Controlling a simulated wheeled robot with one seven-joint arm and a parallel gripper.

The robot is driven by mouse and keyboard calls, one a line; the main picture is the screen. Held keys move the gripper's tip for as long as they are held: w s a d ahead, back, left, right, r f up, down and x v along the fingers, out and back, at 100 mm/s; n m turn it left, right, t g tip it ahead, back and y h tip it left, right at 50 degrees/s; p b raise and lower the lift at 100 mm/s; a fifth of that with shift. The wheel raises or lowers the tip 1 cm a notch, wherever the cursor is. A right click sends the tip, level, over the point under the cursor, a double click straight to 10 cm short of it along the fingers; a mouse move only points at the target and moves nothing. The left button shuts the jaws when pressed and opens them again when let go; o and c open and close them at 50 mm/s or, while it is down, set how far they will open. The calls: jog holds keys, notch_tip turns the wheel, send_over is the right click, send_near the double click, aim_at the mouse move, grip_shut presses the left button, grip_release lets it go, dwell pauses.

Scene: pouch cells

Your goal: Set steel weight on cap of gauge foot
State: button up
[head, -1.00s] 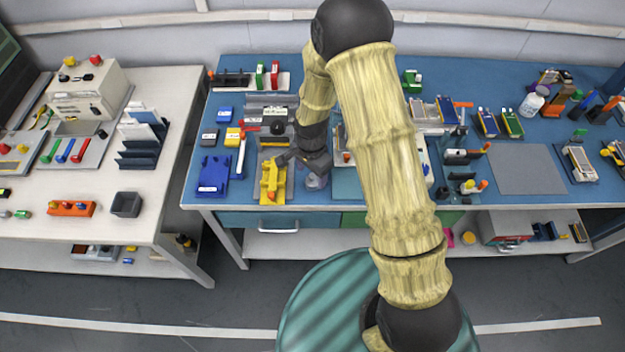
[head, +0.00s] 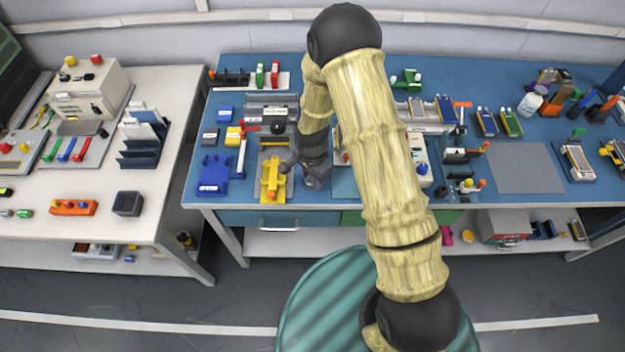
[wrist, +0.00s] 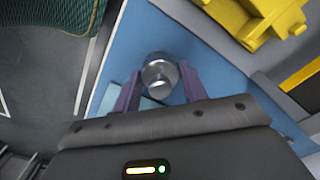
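The steel weight (wrist: 160,72), a round shiny metal piece with a knob, stands near the blue bench's front edge in the wrist view. My gripper (wrist: 157,77) is over it, with its two purple fingers apart on either side of the weight. A gap shows at the left finger; the right finger is close to the weight. In the head view my gripper (head: 314,180) hides most of the weight. A yellow fixture (head: 273,180) with an orange part stands just left of it; it also shows in the wrist view (wrist: 255,18). I cannot tell whether it bears the gauge foot's cap.
A blue tray (head: 213,176) lies left of the yellow fixture. Several fixtures and cells crowd the bench behind and right of my arm. A grey mat (head: 526,170) at right is bare. A white bench (head: 100,235) stands at left.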

jog(key=c, duration=0.8)
jog(key=shift+o, duration=0.2)
notch_tip(320, 180, up, 10)
jog(key=shift+r+b, duration=0.1)
jog(key=shift+b, duration=0.7)
